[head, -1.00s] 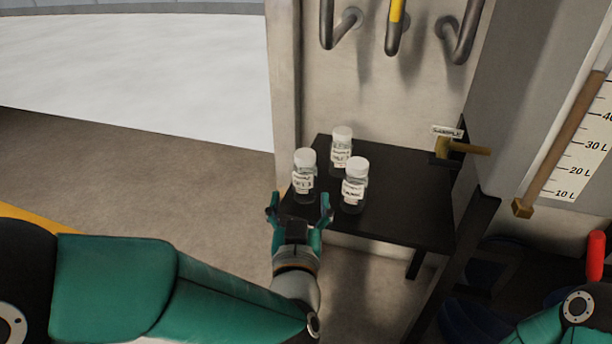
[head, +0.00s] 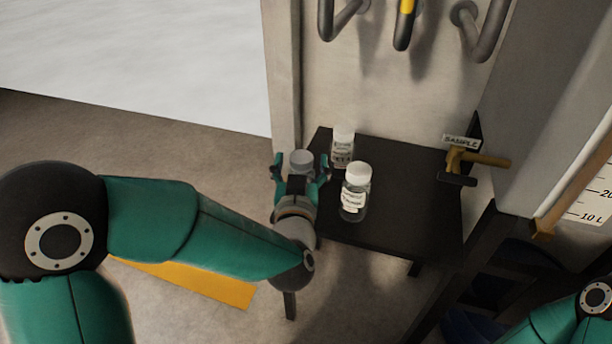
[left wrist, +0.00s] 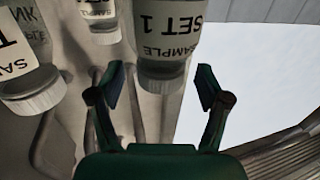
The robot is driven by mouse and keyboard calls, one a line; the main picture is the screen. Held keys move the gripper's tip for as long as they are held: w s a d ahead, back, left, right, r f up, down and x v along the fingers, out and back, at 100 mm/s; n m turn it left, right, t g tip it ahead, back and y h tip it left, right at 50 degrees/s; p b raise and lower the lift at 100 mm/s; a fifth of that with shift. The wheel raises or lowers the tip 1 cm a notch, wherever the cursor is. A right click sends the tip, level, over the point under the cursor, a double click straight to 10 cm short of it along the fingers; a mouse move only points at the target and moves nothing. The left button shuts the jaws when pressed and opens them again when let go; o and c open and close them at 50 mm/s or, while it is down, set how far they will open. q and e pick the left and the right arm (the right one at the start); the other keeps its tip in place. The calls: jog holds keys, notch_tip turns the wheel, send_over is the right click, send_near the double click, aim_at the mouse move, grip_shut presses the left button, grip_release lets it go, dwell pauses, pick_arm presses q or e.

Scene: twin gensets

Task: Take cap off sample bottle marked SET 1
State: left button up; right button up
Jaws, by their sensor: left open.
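The sample bottle marked SET 1 (left wrist: 170,28) appears upside down in the left wrist view, label readable, with its pale cap (left wrist: 162,72) on. In the head view the cap (head: 300,157) shows between the fingers; the bottle body is hidden behind my left gripper (head: 302,170). My left gripper, also in the left wrist view (left wrist: 160,83), is open, a finger on each side of the cap with visible gaps. Whether the cap is fully between the fingertips in depth I cannot tell. My right gripper is out of view.
The bottles stand on a black shelf (head: 410,215). A capped bottle (head: 355,195) stands close right of my left gripper, another (head: 343,148) behind. A brass SAMPLE tap (head: 475,158) is at the right, pipes (head: 405,25) above. The shelf's right part is clear.

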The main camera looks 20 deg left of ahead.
pick_arm(q)
jog(key=shift+w+a, duration=0.15)
jog(key=shift+w, duration=0.5)
jog(key=shift+s+r, duration=0.1)
jog(key=c, duration=1.2)
